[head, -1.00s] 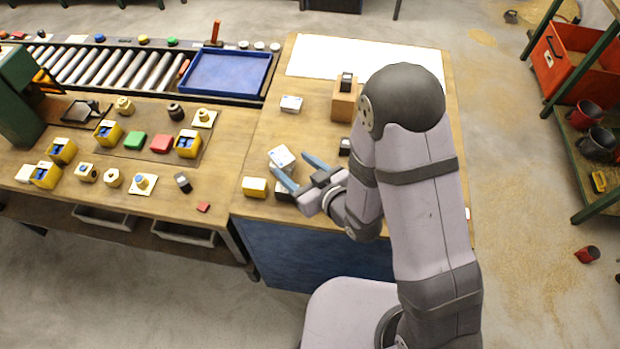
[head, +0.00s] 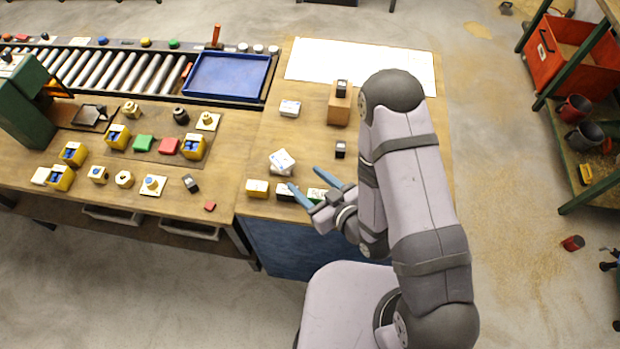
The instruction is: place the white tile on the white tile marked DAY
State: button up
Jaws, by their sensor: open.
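A white tile (head: 282,159) with small dark marks lies askew on top of another white tile (head: 275,171) on the right-hand bench. The lower tile is mostly covered, and I cannot read any word on it. A separate white tile (head: 290,108) with faint dark marks lies flat farther back. My gripper (head: 304,178) is open and empty, just right of and in front of the stacked tiles, apart from them.
A small black block (head: 340,149) and a wooden block (head: 339,107) stand behind. The bench between is clear.

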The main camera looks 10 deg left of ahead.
jog(key=shift+w+d+f+h, duration=0.1)
jog(key=shift+w+d+h, duration=0.2)
jog(key=shift+w, duration=0.2)
jog(key=w+d+h, duration=0.1)
jog(key=d, duration=0.1)
jog(key=w+d+m+g+h, duration=0.1)
jog(key=d, duration=0.1)
jog(key=w+d+h, duration=0.1)
jog(key=d, duration=0.1)
jog(key=shift+w+f+g+h, duration=0.1)
jog(key=shift+w+g+h, duration=0.2)
jog(key=shift+w+h, duration=0.1)
jog(key=s+d+r+m+g+h, duration=0.2)
jog(key=s+d+r+m+h, duration=0.1)
jog(key=d, duration=0.4)
jog(key=s+d+r+m+g+h, duration=0.2)
jog(key=s+d+r+g, duration=0.1)
jog(key=d, duration=0.3)
jog(key=s+d+r+m+g, duration=0.2)
jog(key=s+r, duration=0.3)
jog(key=s, duration=0.3)
jog(key=shift+s+d+r+m+g, duration=0.15)
jog(key=shift+s+r+m+g, duration=0.2)
jog(key=shift+m+g, duration=0.15)
jog(key=shift+f, duration=0.1)
